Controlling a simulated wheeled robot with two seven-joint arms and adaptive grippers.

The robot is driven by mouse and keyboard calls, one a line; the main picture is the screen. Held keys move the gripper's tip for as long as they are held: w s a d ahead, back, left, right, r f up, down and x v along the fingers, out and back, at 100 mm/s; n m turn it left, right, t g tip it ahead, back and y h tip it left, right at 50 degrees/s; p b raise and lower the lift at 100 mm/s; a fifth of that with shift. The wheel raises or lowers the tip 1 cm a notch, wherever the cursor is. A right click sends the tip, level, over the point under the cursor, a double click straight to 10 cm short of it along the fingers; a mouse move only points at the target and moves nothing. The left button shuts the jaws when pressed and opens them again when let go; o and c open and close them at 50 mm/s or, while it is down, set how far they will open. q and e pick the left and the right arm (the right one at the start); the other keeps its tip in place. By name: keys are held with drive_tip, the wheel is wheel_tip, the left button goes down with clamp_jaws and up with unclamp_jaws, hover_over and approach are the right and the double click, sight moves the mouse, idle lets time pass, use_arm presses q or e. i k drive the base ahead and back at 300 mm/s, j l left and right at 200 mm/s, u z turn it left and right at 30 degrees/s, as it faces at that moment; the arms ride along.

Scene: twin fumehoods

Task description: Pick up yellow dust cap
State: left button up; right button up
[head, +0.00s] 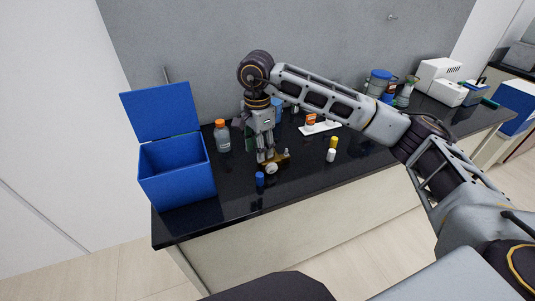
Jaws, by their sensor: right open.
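A small yellow cap (333,141) stands on the black bench top (300,178), just behind a small white cap (331,156). I take it to be the yellow dust cap. My right gripper (265,158) points down above the bench, clearly to the left of the yellow cap. It is open, with its fingers at a small brass-coloured fitting (284,156) with a pale round face (271,169). I cannot tell whether they touch it. A blue cap (260,179) stands in front of the fitting. My left gripper is not in view.
An open blue box (176,180) stands at the bench's left end, beside an orange-capped bottle (222,138). A white tray (322,127) with an orange-and-white container (310,119) lies behind the caps. Jars and white devices (437,72) stand further right. The front bench strip is clear.

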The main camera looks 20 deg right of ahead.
sight(333, 139)
drive_tip(key=z, duration=1.3)
